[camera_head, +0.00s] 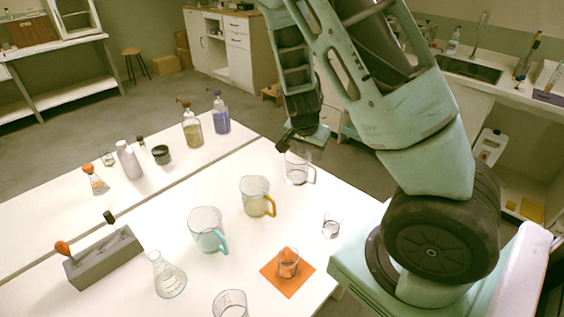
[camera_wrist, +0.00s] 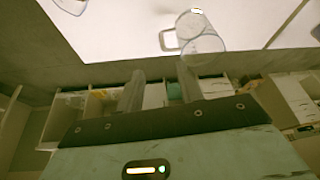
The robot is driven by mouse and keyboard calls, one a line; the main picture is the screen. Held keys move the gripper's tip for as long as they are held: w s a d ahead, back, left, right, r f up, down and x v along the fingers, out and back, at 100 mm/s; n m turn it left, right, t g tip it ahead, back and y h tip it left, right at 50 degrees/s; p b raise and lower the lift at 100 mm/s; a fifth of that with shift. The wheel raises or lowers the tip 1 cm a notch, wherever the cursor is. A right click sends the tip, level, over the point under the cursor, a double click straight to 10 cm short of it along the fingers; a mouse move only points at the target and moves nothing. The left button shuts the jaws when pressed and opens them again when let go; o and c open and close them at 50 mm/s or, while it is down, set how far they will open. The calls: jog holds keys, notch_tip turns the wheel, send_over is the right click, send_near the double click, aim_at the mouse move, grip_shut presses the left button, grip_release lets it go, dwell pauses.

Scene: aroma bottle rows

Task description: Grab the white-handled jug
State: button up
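The white-handled jug (camera_head: 297,166) is clear glass and stands upright near the far right edge of the white table. Its pale handle points right in the head view. In the wrist view the jug (camera_wrist: 203,38) is at the top, right of centre, with its white handle on its left. My gripper (camera_head: 302,140) is above and close to the jug's rim in the head view, partly covering it. In the wrist view my gripper (camera_wrist: 160,84) has its two fingers spread, with nothing between them. The jug lies beyond the fingertips; I cannot tell the exact gap.
A yellow-handled jug (camera_head: 254,190) and a blue-handled jug (camera_head: 205,224) stand to the left. A small beaker (camera_head: 331,226) is nearer me, and an orange mat (camera_head: 268,270) holds another glass. Pump bottles (camera_head: 192,132) stand at the back. Table around the white-handled jug is mostly clear.

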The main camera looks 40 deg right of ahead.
send_near(315, 175)
jog(key=s+x, duration=0.1)
jog(key=x, duration=0.4)
jog(key=p+x, duration=0.1)
jog(key=x, duration=0.1)
jog(key=w+p+x, duration=0.1)
jog(key=x, duration=0.1)
jog(key=shift+d+f+p, duration=0.1)
jog(key=shift+f+p, duration=0.1)
jog(key=shift+p, duration=0.1)
jog(key=shift+w+d+f, duration=0.1)
jog(key=shift+d+f, duration=0.05)
jog(key=shift+f, duration=0.35)
grip_shut()
